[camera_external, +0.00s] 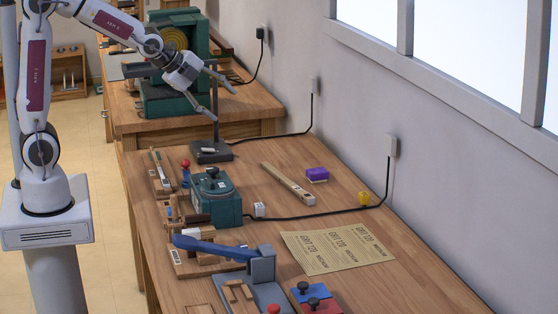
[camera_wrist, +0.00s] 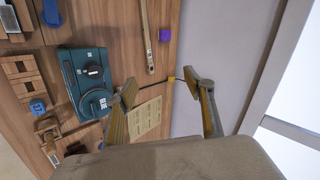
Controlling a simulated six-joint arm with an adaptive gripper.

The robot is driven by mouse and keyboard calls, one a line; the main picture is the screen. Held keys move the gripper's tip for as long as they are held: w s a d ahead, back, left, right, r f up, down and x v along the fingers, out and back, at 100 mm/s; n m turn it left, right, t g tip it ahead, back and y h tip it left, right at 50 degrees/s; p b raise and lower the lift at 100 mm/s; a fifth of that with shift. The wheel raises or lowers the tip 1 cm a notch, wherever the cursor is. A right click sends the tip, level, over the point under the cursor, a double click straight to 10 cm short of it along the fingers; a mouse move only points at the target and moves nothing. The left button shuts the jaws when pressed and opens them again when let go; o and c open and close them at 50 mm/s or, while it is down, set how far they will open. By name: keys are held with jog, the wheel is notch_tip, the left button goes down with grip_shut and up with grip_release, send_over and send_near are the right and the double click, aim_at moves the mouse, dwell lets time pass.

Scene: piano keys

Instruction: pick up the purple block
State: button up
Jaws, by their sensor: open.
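The purple block (camera_external: 317,174) lies on the wooden bench near the wall in the external view, with a pale strip showing along its lower edge. It also shows in the wrist view (camera_wrist: 165,35), near the bench's wall-side edge. My gripper (camera_external: 226,102) is open and empty, held high above the bench, up and to the left of the block in the external view. In the wrist view its two fingers (camera_wrist: 165,100) are spread wide, with the block beyond them and nothing between them in contact.
A long wooden bar (camera_external: 287,184) lies left of the block. A yellow piece (camera_external: 364,198) and a black cable (camera_external: 330,214) lie nearer the camera. A teal machine (camera_external: 217,200) and a dark stand (camera_external: 211,153) stand to the left. A paper sheet (camera_external: 337,248) lies in front.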

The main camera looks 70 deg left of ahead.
jog(key=w+a+f+m+t, duration=0.1)
jog(key=w+a+f+m, duration=0.1)
jog(key=w+f+m, duration=0.45)
jog(key=m+t, duration=0.2)
jog(key=m, duration=0.7)
send_near(308, 173)
notch_tip(308, 173, up, 5)
jog(key=w+f+m, duration=0.1)
jog(key=f, duration=0.1)
jog(key=f+m, duration=0.2)
jog(key=w+f+m+t+h, duration=0.1)
jog(key=f, duration=0.1)
jog(key=shift+w+a+f+m, duration=0.2)
jog(key=shift+w+a+m, duration=0.05)
jog(key=shift+w+a, duration=0.1)
jog(key=shift+w+f+m, duration=0.1)
jog(key=shift+f+m, duration=0.4)
jog(key=shift+f, duration=0.05)
jog(key=shift+w+f, duration=0.1)
jog(key=shift+w, duration=0.05)
jog(key=shift+w+f, duration=0.25)
jog(key=shift+w, duration=0.35)
jog(key=shift+w, duration=0.1)
jog(key=shift+t, duration=0.3)
jog(key=shift+x, duration=2.85)
